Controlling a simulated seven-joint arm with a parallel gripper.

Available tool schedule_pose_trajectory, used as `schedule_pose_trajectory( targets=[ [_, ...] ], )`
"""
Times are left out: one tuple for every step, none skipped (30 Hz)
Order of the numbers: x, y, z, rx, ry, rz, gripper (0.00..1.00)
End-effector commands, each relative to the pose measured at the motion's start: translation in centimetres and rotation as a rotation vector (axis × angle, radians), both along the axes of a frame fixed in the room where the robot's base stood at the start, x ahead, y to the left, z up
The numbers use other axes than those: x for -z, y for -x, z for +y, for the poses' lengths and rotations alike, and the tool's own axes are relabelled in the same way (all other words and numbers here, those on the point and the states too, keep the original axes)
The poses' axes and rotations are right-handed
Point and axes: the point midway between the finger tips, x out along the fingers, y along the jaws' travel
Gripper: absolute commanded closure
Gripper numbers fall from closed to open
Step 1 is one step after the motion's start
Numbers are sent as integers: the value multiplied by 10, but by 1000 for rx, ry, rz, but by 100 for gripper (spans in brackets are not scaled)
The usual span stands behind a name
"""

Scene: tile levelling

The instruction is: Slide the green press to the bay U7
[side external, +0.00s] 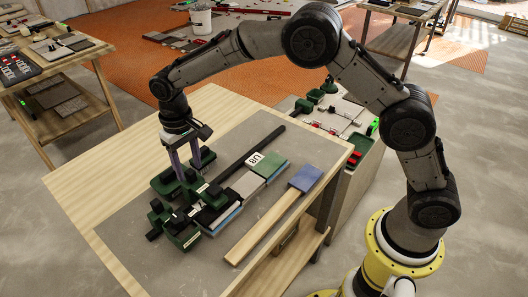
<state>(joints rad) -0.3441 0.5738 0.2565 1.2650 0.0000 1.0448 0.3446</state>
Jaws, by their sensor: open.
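My gripper (190,173) points down over the back left of the grey work board, its two fingers apart. Several dark green blocks with black parts stand close together around and in front of the fingertips. One green block (166,181) is left of the fingers, and another green block (182,236) is nearer the camera. I cannot tell which one is the press, or whether the fingers touch one. A white label reading U8 (256,160) lies beside a green-topped tile (270,168). I can read no U7 label; the small labels by the green blocks are too small.
A black bar (251,146) lies along the board's back. A wooden strip (264,228) and a blue-topped block (305,178) lie at the front right. The grey board (120,222) is bare at the left. A side cabinet with tools (340,110) stands behind at right.

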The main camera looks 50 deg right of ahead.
Motion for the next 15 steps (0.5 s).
schedule_pose_trajectory(
  targets=[
    [-5, 0, 0, 0, 0, -1, 45],
    [-8, 0, 0, 0, 0, -1, 45],
    [-11, 0, 0, 0, 0, -1, 45],
    [-14, 0, 0, 0, 0, 0, 45],
    [-16, 0, 0, 0, 0, 0, 45],
    [-20, 0, 0, 0, 0, -1, 45],
    [-23, 0, 0, 0, 0, -1, 45],
    [-26, 0, 0, 0, 0, -1, 45],
    [-30, 0, 0, 0, 0, -1, 45],
    [-32, 0, 0, 0, -1, -2, 45],
    [-35, 0, 0, 0, -1, -2, 45],
    [-39, 0, 0, 0, -1, -1, 45],
    [-41, 0, 0, 0, 0, -1, 45],
    [-43, 0, 0, 0, 0, -1, 45],
    [-46, 0, 0, 0, 0, -1, 45]
  ],
)
